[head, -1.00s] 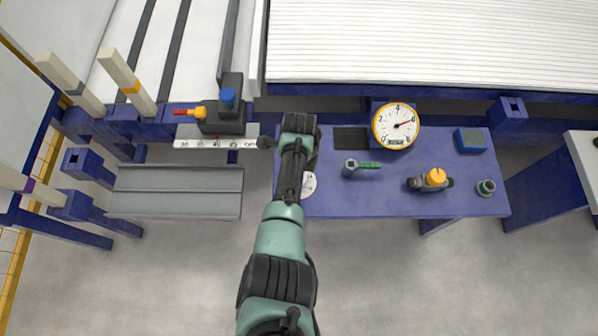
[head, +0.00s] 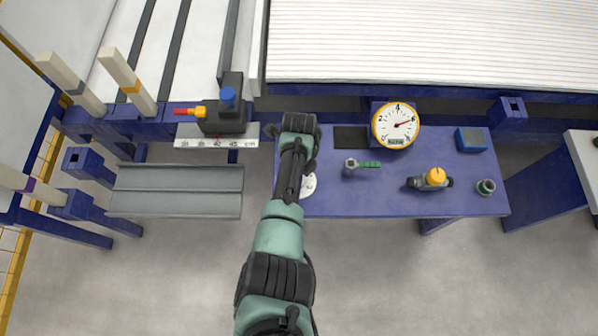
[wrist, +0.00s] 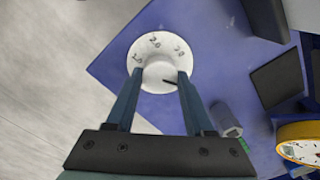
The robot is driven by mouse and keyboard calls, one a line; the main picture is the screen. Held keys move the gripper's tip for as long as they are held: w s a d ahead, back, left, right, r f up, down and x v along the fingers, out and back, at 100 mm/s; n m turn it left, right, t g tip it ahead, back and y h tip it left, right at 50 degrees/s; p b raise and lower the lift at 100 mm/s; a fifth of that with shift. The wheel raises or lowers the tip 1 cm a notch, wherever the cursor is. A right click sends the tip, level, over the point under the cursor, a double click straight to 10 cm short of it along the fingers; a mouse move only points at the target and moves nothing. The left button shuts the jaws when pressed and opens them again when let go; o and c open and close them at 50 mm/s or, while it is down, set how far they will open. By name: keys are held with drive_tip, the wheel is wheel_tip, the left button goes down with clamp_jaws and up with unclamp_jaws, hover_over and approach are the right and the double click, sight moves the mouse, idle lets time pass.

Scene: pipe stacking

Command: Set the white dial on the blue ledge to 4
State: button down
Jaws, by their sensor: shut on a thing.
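The white dial (wrist: 149,46) lies flat on the blue ledge (wrist: 210,30) near its edge. In the wrist view its face shows small numbers along the far rim, too blurred to read surely, and a dark pointer line on its raised white knob (wrist: 158,72). My gripper (wrist: 160,74) is shut on this knob, one finger on each side. In the head view the dial (head: 309,186) shows only in part at the left end of the ledge (head: 400,200); my arm hides the rest and the fingers.
A yellow-rimmed gauge (head: 396,126) stands at the ledge's back. A grey-and-green tool (head: 362,167), an orange-topped valve (head: 435,178), a green-grey fitting (head: 486,187) and a blue block (head: 470,140) lie to the right. A dark square patch (head: 351,138) is near my wrist.

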drive_tip(key=shift+c, duration=1.4)
unclamp_jaws()
wheel_tip(320, 180, up, 13)
drive_tip(key=p, duration=0.5)
